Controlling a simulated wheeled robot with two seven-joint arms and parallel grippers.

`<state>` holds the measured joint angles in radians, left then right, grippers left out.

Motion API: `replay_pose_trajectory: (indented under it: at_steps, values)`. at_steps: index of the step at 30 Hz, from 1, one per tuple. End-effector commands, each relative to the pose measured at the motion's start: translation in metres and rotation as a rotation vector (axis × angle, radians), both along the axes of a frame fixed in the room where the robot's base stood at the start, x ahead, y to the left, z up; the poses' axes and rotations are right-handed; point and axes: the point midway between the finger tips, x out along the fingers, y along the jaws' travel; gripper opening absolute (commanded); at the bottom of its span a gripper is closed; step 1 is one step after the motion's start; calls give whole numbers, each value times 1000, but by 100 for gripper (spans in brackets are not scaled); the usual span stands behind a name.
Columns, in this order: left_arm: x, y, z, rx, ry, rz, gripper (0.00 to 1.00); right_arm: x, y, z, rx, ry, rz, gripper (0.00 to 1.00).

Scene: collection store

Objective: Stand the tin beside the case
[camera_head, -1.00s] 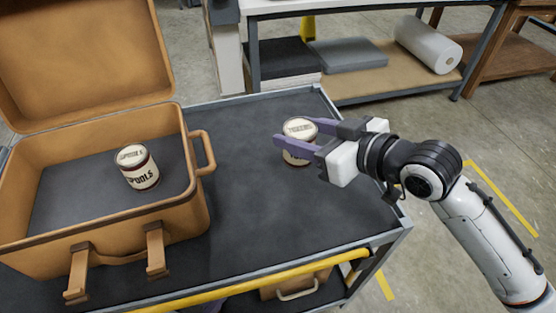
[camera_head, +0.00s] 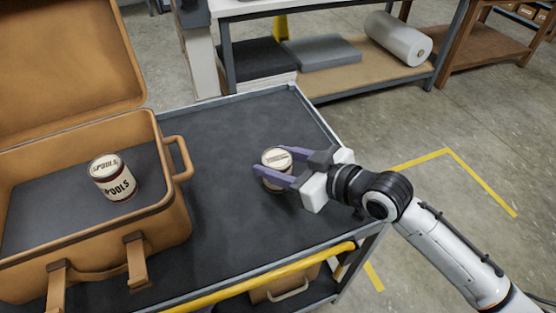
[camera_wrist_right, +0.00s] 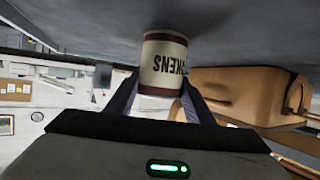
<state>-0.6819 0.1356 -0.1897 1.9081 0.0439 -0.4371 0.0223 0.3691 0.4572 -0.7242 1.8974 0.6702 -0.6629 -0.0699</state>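A cream tin (camera_head: 276,157) with dark red bands is between the purple fingers of my right gripper (camera_head: 268,172), over the dark cart top right of the case. The open tan case (camera_head: 175,225) stands on the left of the cart, lid up. It also shows in the right wrist view (camera_wrist_right: 240,88). My left gripper is out of view.
A second tin (camera_head: 115,183), labelled "SPOOLS", stands inside the case. The cart top (camera_head: 225,215) is clear between case and gripper. A yellow handle bar (camera_head: 255,279) runs along the near edge. A shelf unit (camera_head: 345,80) stands behind.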

Motion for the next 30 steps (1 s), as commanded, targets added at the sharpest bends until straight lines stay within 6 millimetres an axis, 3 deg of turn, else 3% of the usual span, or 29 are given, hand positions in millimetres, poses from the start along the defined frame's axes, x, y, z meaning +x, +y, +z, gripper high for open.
replay_pose_trajectory:
  at_steps: [1, 3, 14, 30]
  values:
    - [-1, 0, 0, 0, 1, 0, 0, 0, 0, -1, -1, 1, 0, 54]
    - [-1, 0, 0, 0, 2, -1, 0, 0, 0, -1, -1, 1, 0, 66]
    - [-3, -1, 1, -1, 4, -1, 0, 0, 0, 4, 0, 0, 0, 66]
    - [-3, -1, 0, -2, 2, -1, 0, -60, -72, 39, -5, 0, -1, 66]
